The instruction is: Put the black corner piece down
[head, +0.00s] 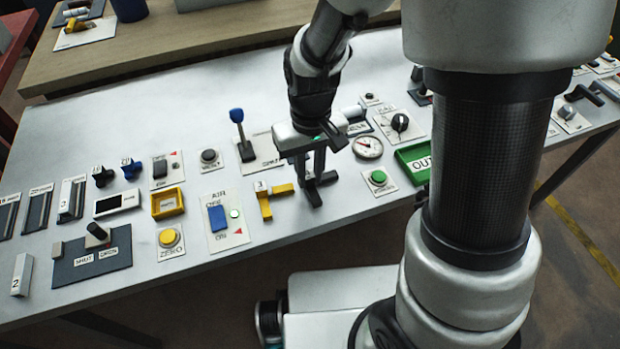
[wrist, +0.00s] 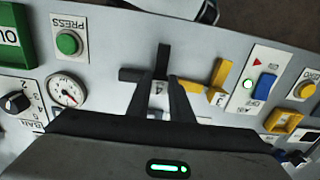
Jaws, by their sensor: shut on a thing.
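The black corner piece (head: 327,179) is a dark L-shaped block between my fingertips in the head view. In the wrist view the black corner piece (wrist: 162,58) shows a white label with a 4. My gripper (head: 313,180) points down at the table and is shut on this piece. In the wrist view my gripper (wrist: 164,88) has its two dark fingers closed on the label end. The piece is at or just above the white table top (head: 345,230); I cannot tell whether it touches. My fingers hide part of it.
A yellow corner piece (head: 264,203) marked 3 lies close to the left. A green button (head: 378,178), a round gauge (head: 368,147) and a green OUT tray (head: 400,152) are to the right. A blue-topped lever (head: 238,125) stands behind left. The table's front edge is bare nearby.

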